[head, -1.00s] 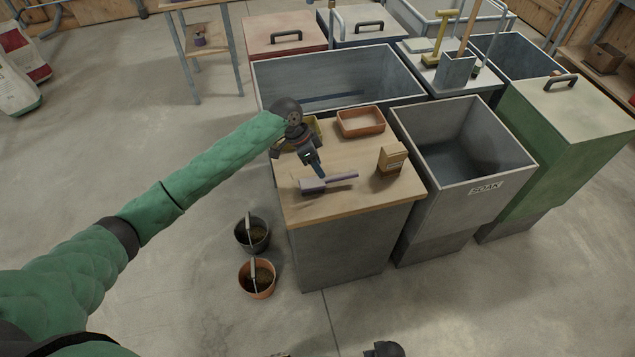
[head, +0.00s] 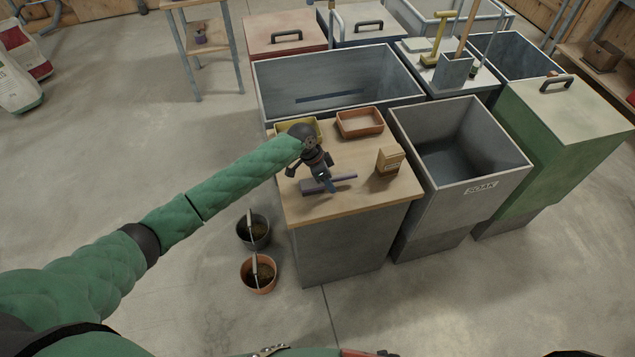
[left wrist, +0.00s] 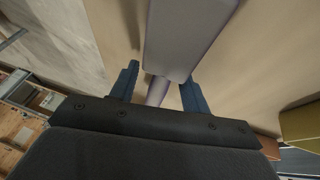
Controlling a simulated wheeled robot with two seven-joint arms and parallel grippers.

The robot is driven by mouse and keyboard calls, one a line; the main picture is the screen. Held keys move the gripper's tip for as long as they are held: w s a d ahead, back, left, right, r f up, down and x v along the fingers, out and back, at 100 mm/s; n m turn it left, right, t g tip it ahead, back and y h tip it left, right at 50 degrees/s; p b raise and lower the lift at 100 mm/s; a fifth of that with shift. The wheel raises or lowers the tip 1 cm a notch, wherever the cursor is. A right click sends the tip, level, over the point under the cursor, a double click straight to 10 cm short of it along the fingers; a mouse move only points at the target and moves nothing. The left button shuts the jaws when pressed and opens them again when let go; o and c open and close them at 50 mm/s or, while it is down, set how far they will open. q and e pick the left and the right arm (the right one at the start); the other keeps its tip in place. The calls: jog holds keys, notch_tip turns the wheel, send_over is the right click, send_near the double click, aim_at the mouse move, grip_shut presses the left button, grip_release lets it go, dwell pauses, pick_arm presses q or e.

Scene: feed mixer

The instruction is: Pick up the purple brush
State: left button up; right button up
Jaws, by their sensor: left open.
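The purple brush (head: 345,178) lies on the wooden top of the grey cabinet, its block to the left and its thin handle to the right, partly hidden by my left gripper in the head view. My left gripper (head: 328,186) is open, pointing down over the brush. In the left wrist view the brush's wide block (left wrist: 183,38) is beyond the fingers, and the narrow handle runs between the two open blue fingers (left wrist: 160,90), with a gap on each side. My right gripper is not in view.
On the same wooden top (head: 385,199) stand a small cardboard box (head: 389,161) at the right, an orange tray (head: 360,123) and a yellow tray (head: 302,127) at the back. An open grey SOAK bin (head: 480,188) adjoins at the right. Two buckets (head: 258,275) stand on the floor at left.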

pick_arm(q)
jog(key=c, duration=1)
grip_shut()
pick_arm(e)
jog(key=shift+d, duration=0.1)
pick_arm(q)
jog(key=shift+r, duration=0.1)
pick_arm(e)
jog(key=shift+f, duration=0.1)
